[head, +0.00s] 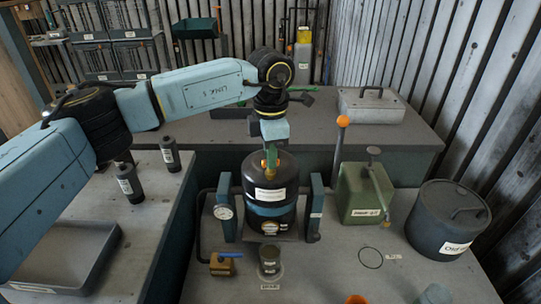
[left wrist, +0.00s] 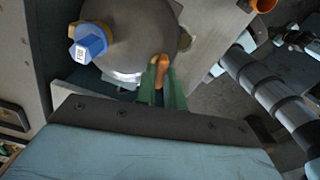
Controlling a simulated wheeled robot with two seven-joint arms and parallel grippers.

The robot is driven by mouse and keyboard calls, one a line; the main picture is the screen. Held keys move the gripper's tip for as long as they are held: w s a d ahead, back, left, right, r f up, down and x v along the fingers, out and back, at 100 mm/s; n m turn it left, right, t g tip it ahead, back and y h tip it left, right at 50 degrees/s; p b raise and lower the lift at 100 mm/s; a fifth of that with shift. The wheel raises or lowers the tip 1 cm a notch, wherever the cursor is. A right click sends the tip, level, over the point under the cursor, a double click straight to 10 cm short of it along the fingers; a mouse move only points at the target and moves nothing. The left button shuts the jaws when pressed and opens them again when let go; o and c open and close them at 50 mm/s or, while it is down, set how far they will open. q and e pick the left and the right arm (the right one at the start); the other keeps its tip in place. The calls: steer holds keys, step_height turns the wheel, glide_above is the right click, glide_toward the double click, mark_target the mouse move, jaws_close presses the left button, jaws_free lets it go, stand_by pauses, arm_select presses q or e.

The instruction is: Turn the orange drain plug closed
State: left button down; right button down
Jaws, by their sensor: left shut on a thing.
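A black tank (head: 287,207) with white labels and a blue band stands upright between two blue posts on the workbench. My left gripper (head: 270,163) reaches down to its top, and its green fingers are shut on the small orange drain plug (left wrist: 163,71). In the left wrist view the fingers (left wrist: 161,88) stand on either side of the plug, at the edge of a round grey-brown body (left wrist: 135,35). The fingers hide part of the plug, and its turn angle cannot be read. My right gripper is not in view.
A gauge (head: 223,212) and a blue-handled valve (head: 224,263) are left of the tank. A green can (head: 362,196), an orange-knobbed lever (head: 343,122) and a dark drum (head: 447,220) stand to its right. A grey tray (head: 68,258) lies at the left.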

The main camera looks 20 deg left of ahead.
arm_select(q)
steer(key=shift+m, duration=1.2)
steer(key=c, duration=1.5)
jaws_free()
step_height(320, 180, up, 14)
steer(key=shift+f, duration=0.25)
